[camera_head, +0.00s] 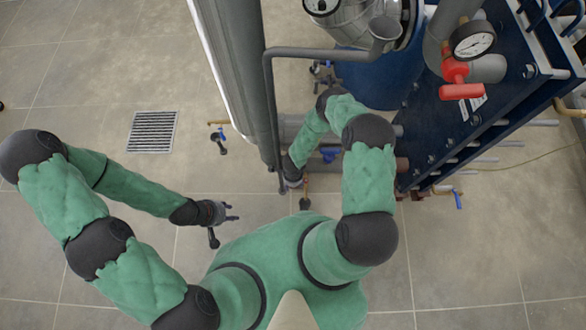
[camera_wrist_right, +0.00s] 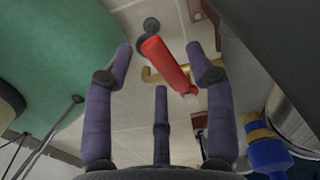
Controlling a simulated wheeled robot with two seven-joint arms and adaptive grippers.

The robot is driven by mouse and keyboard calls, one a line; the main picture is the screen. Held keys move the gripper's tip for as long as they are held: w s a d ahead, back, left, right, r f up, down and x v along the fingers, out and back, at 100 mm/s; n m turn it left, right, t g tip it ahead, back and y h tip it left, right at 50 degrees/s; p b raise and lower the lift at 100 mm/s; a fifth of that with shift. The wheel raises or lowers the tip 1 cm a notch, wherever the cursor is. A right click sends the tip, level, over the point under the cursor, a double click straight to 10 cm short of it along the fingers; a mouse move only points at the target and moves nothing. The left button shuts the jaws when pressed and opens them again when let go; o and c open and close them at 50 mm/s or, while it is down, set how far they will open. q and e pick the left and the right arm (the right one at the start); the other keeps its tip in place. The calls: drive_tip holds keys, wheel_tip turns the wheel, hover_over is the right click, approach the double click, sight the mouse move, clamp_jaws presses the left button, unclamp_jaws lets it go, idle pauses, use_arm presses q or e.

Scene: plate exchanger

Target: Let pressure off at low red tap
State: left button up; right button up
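The low red tap's handle (camera_wrist_right: 166,62) shows in the right wrist view as a red bar on a brass fitting (camera_wrist_right: 152,76). It lies in front of my right gripper (camera_wrist_right: 160,52), between the two spread outer fingers, with no clear contact. The third finger is below it. In the head view my right gripper (camera_head: 294,181) is low beside the grey column and partly hidden by my arm; the low red handle cannot be made out there. My left gripper (camera_head: 230,212) is open and empty, above the floor at the left.
A blue plate exchanger (camera_head: 430,125) stands at the right, with a gauge (camera_head: 472,40) and an upper red tap (camera_head: 460,91). A tall grey column (camera_head: 238,75) and a thin pipe stand close to my right arm. A blue-handled valve (camera_wrist_right: 268,155) is nearby. Floor at left is clear around a drain grate (camera_head: 152,131).

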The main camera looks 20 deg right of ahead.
drive_tip(key=shift+r, duration=3.75)
